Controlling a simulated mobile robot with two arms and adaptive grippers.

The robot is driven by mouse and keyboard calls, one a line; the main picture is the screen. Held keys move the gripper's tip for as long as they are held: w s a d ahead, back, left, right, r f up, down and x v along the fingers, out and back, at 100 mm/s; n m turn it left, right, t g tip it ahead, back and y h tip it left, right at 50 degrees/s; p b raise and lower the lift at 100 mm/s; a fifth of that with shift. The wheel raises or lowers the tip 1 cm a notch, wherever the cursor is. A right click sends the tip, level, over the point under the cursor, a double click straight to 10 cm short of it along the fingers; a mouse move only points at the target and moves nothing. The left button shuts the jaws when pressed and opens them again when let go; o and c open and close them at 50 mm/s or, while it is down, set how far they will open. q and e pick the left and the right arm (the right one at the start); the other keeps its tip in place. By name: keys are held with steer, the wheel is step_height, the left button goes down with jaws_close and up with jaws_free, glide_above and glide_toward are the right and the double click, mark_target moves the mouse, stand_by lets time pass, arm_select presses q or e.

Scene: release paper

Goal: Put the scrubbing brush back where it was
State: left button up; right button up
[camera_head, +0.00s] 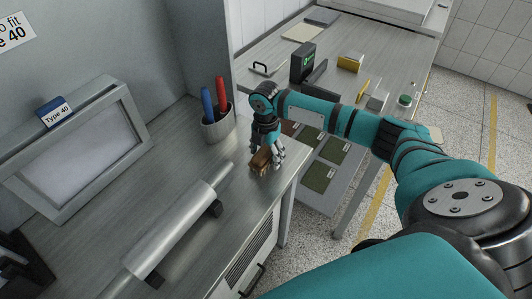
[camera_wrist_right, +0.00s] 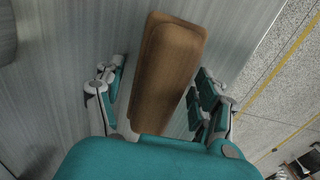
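The scrubbing brush (camera_head: 260,161) is a brown wooden block near the right edge of the grey metal worktop, beyond the end of the roller. In the right wrist view the brush (camera_wrist_right: 172,65) lies lengthwise between the two fingers. My right gripper (camera_head: 270,156) is low over the worktop at the brush. In the right wrist view the right gripper (camera_wrist_right: 158,88) is open, with gaps between its fingers and the brush's sides. The brush's underside and its near end are hidden. My left gripper is not in view.
A pen cup (camera_head: 218,128) with blue and red pens stands behind the brush. A long grey roller (camera_head: 180,228) lies at the front. A framed screen (camera_head: 80,150) stands at left. A second table (camera_head: 385,70) with small items is beyond my right arm.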

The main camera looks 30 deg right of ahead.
mark_target(266, 149)
step_height(266, 149, up, 12)
steer(key=shift+r+b, duration=0.2)
steer(key=shift+b, duration=0.45)
